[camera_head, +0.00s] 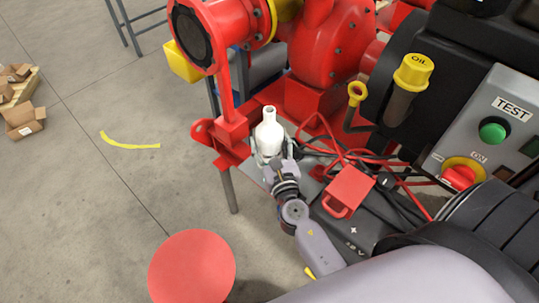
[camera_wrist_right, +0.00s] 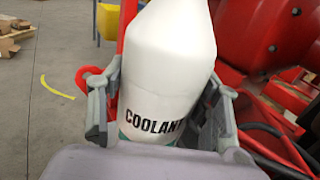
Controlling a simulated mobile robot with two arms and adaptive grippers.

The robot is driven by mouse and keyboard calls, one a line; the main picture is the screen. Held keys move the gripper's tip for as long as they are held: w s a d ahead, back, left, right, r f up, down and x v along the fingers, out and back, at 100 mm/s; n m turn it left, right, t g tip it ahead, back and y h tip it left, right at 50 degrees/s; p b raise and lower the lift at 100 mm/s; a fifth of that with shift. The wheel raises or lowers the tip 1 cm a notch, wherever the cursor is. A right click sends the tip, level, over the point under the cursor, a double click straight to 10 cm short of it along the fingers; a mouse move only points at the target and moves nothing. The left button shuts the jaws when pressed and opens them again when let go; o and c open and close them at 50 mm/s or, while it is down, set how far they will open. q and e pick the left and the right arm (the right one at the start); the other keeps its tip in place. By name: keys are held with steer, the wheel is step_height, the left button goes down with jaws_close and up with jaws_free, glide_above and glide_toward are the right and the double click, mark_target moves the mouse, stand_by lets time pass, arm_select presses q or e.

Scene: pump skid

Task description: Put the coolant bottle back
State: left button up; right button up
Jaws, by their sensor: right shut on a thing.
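The coolant bottle (camera_head: 269,134) is white with an open neck and stands roughly upright in the head view, beside the red pump frame. In the right wrist view the bottle (camera_wrist_right: 165,65) fills the middle, with a black COOLANT label near its lower end. My right gripper (camera_head: 271,159) is shut on the bottle, and its grey fingers (camera_wrist_right: 160,105) lie on both sides of it in the wrist view. The bottle's base is hidden by the gripper, so I cannot tell whether it rests on anything. My left gripper is not in view.
The red pump (camera_head: 322,45) stands just behind the bottle. Red and black cables and a red-terminal battery (camera_head: 349,190) lie to the right. A grey TEST panel (camera_head: 490,125) and a yellow OIL cap (camera_head: 413,72) are further right. A red round top (camera_head: 192,268) stands at lower left; open floor lies left.

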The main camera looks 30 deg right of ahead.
mark_target(269, 152)
steer(key=shift+f+b, duration=0.95)
steer(key=shift+f, duration=0.9)
steer(key=shift+f, duration=0.2)
steer(key=o, duration=1.4)
steer(key=shift+c, duration=0.2)
